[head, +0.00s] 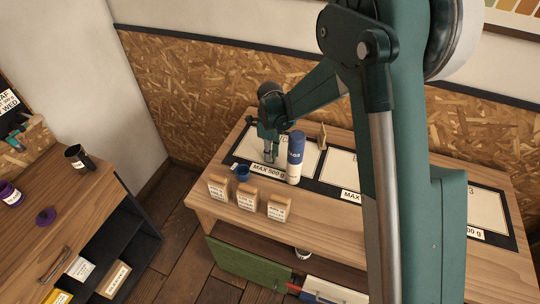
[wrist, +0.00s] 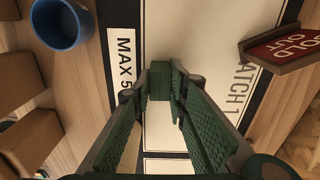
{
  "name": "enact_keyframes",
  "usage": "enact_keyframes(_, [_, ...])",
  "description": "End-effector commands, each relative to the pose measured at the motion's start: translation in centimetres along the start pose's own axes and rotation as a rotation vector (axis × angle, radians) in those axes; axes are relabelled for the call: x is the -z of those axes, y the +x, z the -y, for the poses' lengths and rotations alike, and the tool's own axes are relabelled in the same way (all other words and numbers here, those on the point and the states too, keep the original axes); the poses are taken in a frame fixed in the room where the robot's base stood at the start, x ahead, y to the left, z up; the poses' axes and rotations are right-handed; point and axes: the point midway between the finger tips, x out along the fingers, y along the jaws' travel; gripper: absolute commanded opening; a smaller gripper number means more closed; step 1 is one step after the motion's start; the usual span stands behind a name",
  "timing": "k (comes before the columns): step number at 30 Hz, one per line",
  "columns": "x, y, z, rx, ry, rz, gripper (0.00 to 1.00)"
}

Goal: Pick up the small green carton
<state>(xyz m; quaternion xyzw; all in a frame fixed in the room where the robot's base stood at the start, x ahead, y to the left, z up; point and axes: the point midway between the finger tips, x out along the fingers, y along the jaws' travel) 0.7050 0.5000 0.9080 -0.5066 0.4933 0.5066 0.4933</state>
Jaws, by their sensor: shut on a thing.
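My gripper (head: 270,153) reaches down over the left end of the wooden table, above the mat area marked "MAX 500 g". In the wrist view its two ridged fingers (wrist: 161,88) close on a small dark green block, the green carton (wrist: 159,82). The carton sits between the fingertips and shows only in part. I cannot make it out apart from the gripper in the head view. The frames do not clearly show whether it touches the mat.
A blue cup (head: 242,173) and a white-and-blue bottle (head: 295,160) stand close by the gripper. Several brown bags (head: 248,199) line the front edge. A "SOLD OUT" sign (wrist: 285,47) stands behind. White mat panels (head: 340,172) to the right look clear.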

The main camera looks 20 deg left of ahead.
Motion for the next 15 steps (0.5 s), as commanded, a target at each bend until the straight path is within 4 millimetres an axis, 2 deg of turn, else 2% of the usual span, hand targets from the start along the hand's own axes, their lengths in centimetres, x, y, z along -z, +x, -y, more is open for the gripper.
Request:
enact_keyframes(8, [0.0, -1.6, 0.0, 0.0, 0.0, 0.0, 0.06])
enact_keyframes(15, [0.0, -4.9, 0.0, 0.0, 0.0, 0.0, 0.06])
